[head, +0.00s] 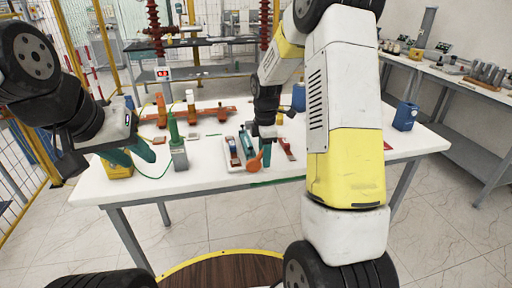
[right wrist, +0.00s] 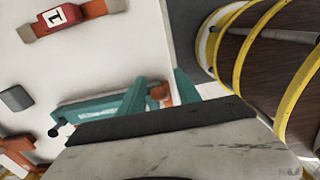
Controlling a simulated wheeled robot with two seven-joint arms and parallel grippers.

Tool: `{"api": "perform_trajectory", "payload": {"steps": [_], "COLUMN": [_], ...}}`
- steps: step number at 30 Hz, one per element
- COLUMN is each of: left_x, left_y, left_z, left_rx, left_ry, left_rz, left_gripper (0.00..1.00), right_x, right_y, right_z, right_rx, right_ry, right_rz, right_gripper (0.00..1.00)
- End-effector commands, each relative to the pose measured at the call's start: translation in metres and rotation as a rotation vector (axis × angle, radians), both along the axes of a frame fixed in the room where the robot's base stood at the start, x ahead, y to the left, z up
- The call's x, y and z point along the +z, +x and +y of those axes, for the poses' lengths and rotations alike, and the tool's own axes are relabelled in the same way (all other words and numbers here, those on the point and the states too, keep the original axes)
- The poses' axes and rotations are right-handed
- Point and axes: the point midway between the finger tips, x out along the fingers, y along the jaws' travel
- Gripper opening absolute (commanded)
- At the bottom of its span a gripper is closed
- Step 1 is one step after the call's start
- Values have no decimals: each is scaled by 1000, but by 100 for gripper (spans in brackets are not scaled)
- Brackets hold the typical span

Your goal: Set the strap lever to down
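My right gripper (head: 264,150) is low over the front of the white table. In the right wrist view its two teal fingers (right wrist: 160,90) stand apart. A small orange-red part (right wrist: 159,94), probably the strap lever, shows between them; I cannot tell whether they touch it. It joins the end of a long teal body (right wrist: 88,115). In the head view a rounded orange piece (head: 255,163) shows just below the gripper, beside the teal body (head: 246,141). My left gripper (head: 134,158) is open and empty over the table's left side.
The front left of the tabletop is mostly clear. A yellow-edged round platform (head: 222,270) is in front.

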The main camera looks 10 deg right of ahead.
Motion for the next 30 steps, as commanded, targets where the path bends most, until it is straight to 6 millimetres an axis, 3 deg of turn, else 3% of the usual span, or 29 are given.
{"api": "perform_trajectory", "payload": {"steps": [1, 6, 30], "left_x": [0, 0, 0], "left_y": [0, 0, 0], "left_z": [0, 0, 0], "left_rx": [0, 0, 0], "left_ry": [0, 0, 0], "left_rz": [0, 0, 0], "left_gripper": [36, 36, 36], "right_x": [0, 0, 1], "right_y": [0, 0, 0], "right_z": [0, 0, 0], "right_rx": [0, 0, -1], "right_ry": [0, 0, 0], "right_rz": [0, 0, -1], "right_gripper": [32, 0, 0]}}
